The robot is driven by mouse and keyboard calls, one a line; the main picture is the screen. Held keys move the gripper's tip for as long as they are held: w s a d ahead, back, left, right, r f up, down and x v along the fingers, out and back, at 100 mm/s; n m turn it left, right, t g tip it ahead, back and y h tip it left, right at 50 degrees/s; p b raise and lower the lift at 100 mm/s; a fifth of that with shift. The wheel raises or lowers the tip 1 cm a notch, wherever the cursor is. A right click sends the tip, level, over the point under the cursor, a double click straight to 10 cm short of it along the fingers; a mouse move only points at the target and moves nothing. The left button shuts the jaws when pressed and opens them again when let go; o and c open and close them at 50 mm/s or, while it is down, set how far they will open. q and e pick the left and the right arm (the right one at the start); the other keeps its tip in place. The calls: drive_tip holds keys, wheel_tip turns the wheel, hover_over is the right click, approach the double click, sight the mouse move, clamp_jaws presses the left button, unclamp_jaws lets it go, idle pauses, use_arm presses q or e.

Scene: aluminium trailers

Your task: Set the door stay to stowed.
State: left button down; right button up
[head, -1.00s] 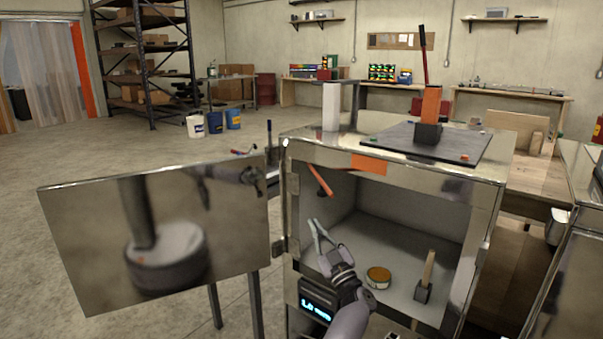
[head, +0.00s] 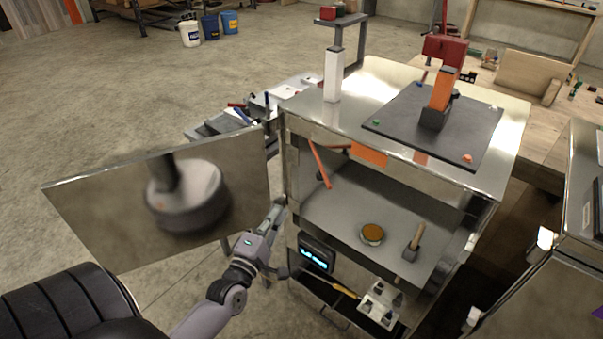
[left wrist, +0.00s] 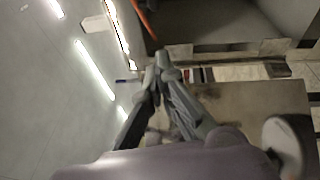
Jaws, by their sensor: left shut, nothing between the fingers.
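The door stay, a thin orange-red bar (head: 320,166), hangs at the upper left of the cabinet opening and slants down to the right. An orange bar, likely the same stay, shows at the top of the left wrist view (left wrist: 148,24). The shiny cabinet door (head: 85,225) stands swung wide open to the left. My left gripper (head: 279,207) is shut and empty beside the door's hinge edge, below and left of the stay and apart from it. Its fingertips (left wrist: 162,66) meet in the left wrist view. My right gripper is not in view.
Inside the cabinet (head: 345,205) are a round orange-topped tin (head: 372,234) and a wooden-handled tool (head: 413,245). Below is a lit display (head: 317,256). On top stand a white post (head: 332,75) and a dark plate (head: 405,135) with an orange lever block. Open floor lies left.

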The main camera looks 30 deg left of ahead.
use_arm(q)
drive_tip(key=d+p+x, duration=0.2)
drive_tip(key=p+x, duration=0.2)
drive_tip(key=x, duration=0.8)
drive_tip(key=shift+w+d, duration=0.25)
drive_tip(key=shift+d, duration=0.05)
drive_tip(key=shift+r, duration=0.1)
